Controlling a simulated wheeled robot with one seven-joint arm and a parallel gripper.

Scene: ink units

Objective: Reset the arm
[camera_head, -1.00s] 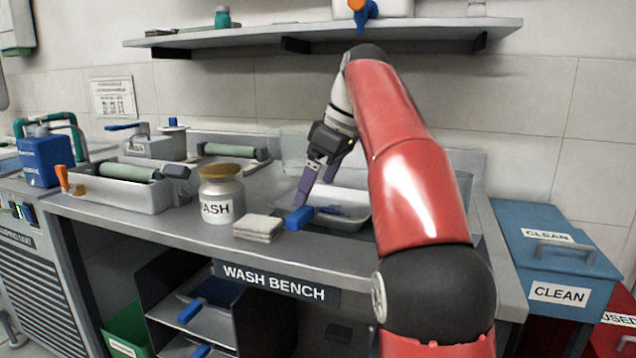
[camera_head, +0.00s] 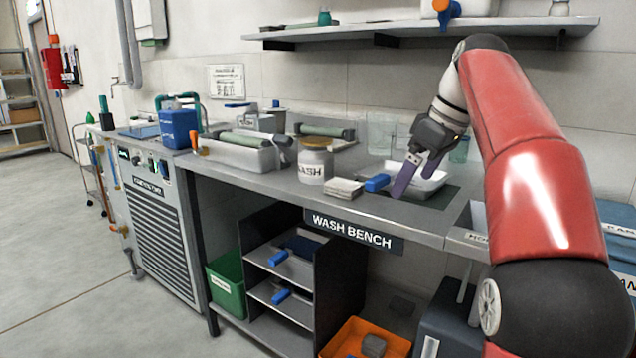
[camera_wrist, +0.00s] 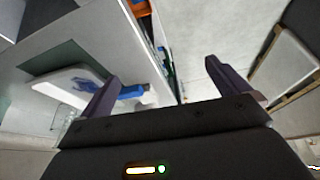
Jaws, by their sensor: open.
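My gripper (camera_head: 418,172) is at the end of my red arm, over the right part of the wash bench (camera_head: 310,193). Its purple-grey fingers point down and are spread apart in the wrist view (camera_wrist: 160,85), with nothing between them. A white tray (camera_head: 433,184) lies behind the fingers on a dark mat, partly hidden by them. A tool with a blue handle (camera_head: 377,183) rests at the tray's left side; its blue part also shows in the wrist view (camera_wrist: 132,91), beside the left finger. I cannot tell whether a finger touches the tray.
A folded cloth stack (camera_head: 343,189) and a jar marked WASH (camera_head: 313,166) stand left of the tray. A shelf (camera_head: 420,31) runs above. Below are a green bin (camera_head: 228,285) and an orange bin (camera_head: 365,338). Open floor (camera_head: 80,240) lies at the left.

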